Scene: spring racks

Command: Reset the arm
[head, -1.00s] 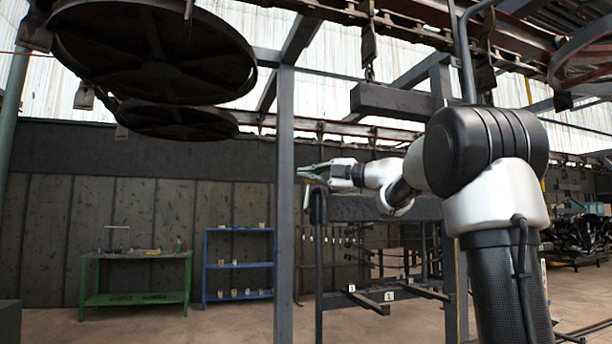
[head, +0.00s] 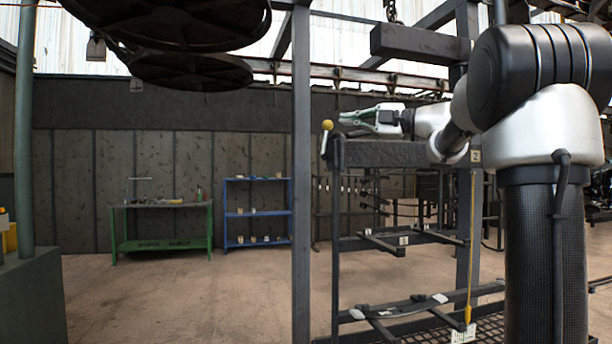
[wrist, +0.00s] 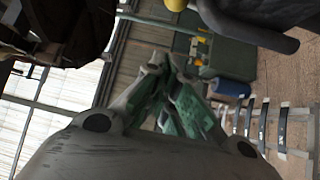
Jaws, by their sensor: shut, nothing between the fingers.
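My gripper (head: 352,117) is at the end of my raised, bent arm, right of centre in the head view, pointing left. It is level with the dark beam of the rack and appears just above or in front of it. In the wrist view its green-padded fingers (wrist: 172,95) meet at the tips, with nothing held between them.
A rack (head: 380,153) with a yellow-knobbed lever (head: 327,126) stands close to my gripper in the picture. A grey post (head: 301,180) rises left of it. A green workbench (head: 160,245) and blue shelf (head: 257,213) stand against the back wall. Large round plates (head: 190,70) hang overhead. The floor at left is open.

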